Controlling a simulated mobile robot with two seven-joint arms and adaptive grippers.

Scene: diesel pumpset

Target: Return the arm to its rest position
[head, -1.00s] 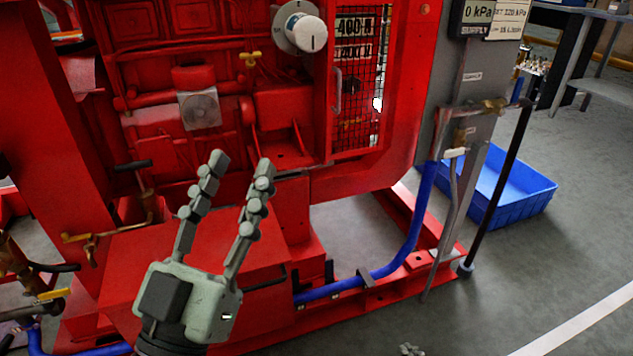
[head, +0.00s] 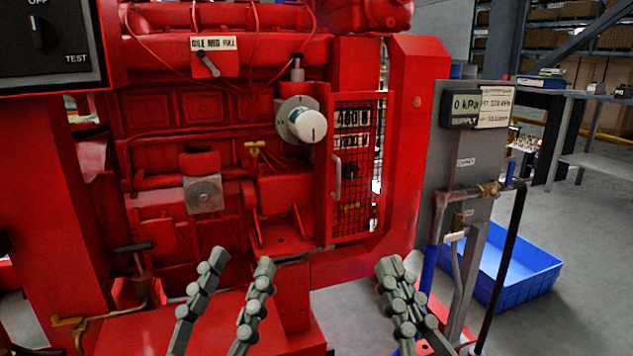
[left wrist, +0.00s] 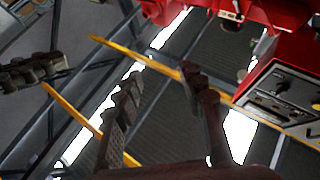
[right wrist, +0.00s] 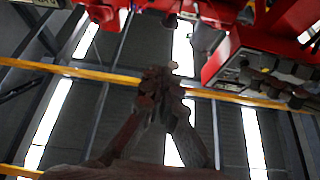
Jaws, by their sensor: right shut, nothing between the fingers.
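My left gripper (head: 241,262) is in the lower middle of the head view, fingers pointing up and apart, with nothing between them. It stands in front of the red pumpset's lower part. In the left wrist view its two fingers (left wrist: 160,82) are also spread and empty. My right gripper (head: 391,268) is to its right, fingers pointing up and together, empty. In the right wrist view its fingertips (right wrist: 165,82) meet. Both grippers are apart from each other. The palms and most of both arms are out of the head view.
The red pumpset (head: 160,240) fills the left and middle, with a white round knob (head: 308,125) and a mesh door (head: 355,165). A grey panel post (head: 465,150) with pipes stands at right. A blue crate (head: 520,268) lies behind it. Open floor is at far right.

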